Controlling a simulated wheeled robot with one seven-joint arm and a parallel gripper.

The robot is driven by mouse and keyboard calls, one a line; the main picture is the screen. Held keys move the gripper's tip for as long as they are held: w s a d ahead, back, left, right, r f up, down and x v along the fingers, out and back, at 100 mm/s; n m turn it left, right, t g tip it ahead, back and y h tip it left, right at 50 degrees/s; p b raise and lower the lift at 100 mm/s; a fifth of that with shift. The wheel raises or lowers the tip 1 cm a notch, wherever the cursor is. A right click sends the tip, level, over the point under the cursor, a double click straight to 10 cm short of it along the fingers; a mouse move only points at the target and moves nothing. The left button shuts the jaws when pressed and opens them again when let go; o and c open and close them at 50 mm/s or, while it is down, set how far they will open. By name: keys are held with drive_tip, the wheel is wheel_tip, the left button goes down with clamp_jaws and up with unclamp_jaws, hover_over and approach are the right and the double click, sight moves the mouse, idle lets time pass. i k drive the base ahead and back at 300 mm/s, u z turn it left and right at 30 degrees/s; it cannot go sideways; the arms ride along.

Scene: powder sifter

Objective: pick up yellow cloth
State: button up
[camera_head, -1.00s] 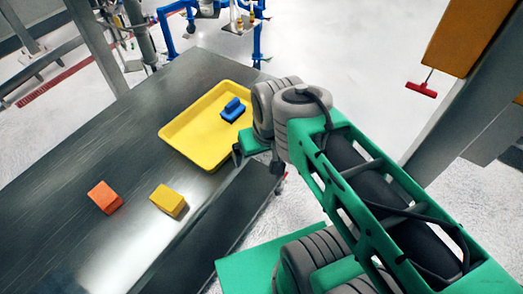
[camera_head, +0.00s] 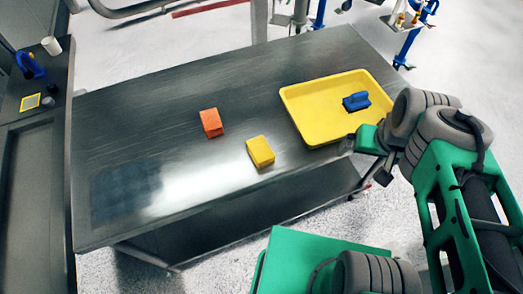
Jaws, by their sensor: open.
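The yellow cloth (camera_head: 260,151) is a small folded block lying on the dark metal table, near its front edge. An orange cloth (camera_head: 211,122) of similar shape lies behind it to the left. My gripper (camera_head: 352,145) is to the right of the yellow cloth, beside the front edge of the yellow tray, apart from the cloth. The gripper is open and its fingers are small and partly hidden by my wrist. I see nothing held in it.
The yellow tray (camera_head: 303,105) stands at the table's right end with a blue object (camera_head: 356,101) in it. The dark metal table (camera_head: 130,150) is clear on its left half. Another dark counter (camera_head: 30,170) stands at the far left with small items on it.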

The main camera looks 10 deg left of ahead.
sight(263, 155)
drive_tip(key=u, duration=0.9)
drive_tip(key=i, duration=0.2)
drive_tip(key=u, duration=0.3)
drive_tip(key=k, duration=1.15)
drive_tip(key=u, duration=1.25)
drive_tip(key=i, duration=0.95)
drive_tip(key=u, duration=0.25)
